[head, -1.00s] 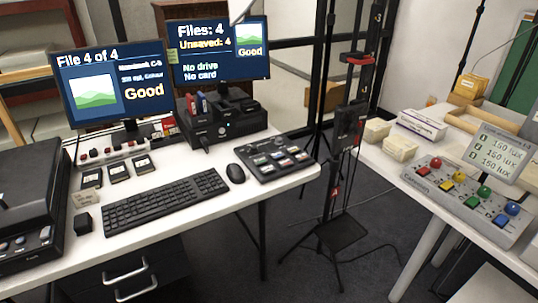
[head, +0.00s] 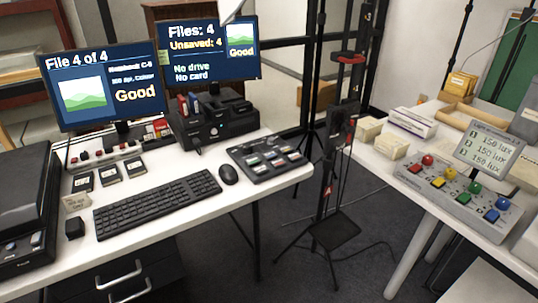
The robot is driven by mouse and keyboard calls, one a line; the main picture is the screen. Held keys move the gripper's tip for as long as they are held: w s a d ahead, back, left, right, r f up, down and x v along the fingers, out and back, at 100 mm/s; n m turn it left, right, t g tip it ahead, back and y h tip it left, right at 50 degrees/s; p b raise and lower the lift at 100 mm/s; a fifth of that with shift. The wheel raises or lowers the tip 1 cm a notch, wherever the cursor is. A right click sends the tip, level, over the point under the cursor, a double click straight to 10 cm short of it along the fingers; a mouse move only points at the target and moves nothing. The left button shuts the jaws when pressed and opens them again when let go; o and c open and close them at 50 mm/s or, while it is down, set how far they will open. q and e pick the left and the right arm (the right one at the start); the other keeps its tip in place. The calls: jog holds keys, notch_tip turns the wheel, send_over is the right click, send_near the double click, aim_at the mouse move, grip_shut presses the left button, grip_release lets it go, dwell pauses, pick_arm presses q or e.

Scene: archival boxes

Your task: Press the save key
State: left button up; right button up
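A black keypad (head: 268,159) with several coloured keys lies at the right end of the white desk, right of the mouse; its key labels are too small to read, so I cannot tell which is the save key. A black keyboard (head: 158,202) lies left of the mouse. The right monitor (head: 207,50) reads "Files: 4, Unsaved: 4, No drive, No card". The left monitor (head: 103,86) reads "File 4 of 4" and "Good". Neither of my grippers shows in the head view.
A black dock (head: 213,128) with red and blue items stands behind the keypad. The mouse (head: 228,174) sits between keyboard and keypad. A black stand (head: 333,230) fills the gap to the right table, which holds a control box (head: 447,190) with coloured knobs.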

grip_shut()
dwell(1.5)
